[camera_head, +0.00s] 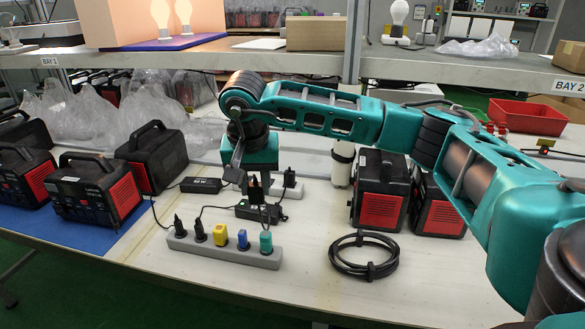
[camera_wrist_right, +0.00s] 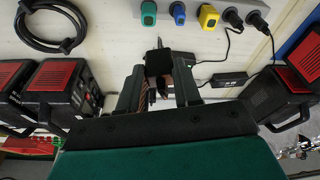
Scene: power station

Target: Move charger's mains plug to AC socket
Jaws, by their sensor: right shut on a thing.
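My right gripper (camera_head: 255,180) points down over the middle of the bench, shut on a black plug (camera_head: 255,190). In the right wrist view the plug (camera_wrist_right: 158,62) sits between the fingers (camera_wrist_right: 160,84). A second black brick (camera_head: 201,185) lies to the left. A grey power strip (camera_head: 222,249) in front carries black, yellow, blue and teal plugs. I cannot tell which opening is the AC socket. My left gripper is not in view.
Black-and-red power stations stand at left on a blue mat (camera_head: 95,235) and at right (camera_head: 380,192). A small pale block (camera_head: 290,190) with a dark top is close right of the gripper. A coiled black cable (camera_head: 364,256) lies at front right. A shelf (camera_head: 300,62) spans behind.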

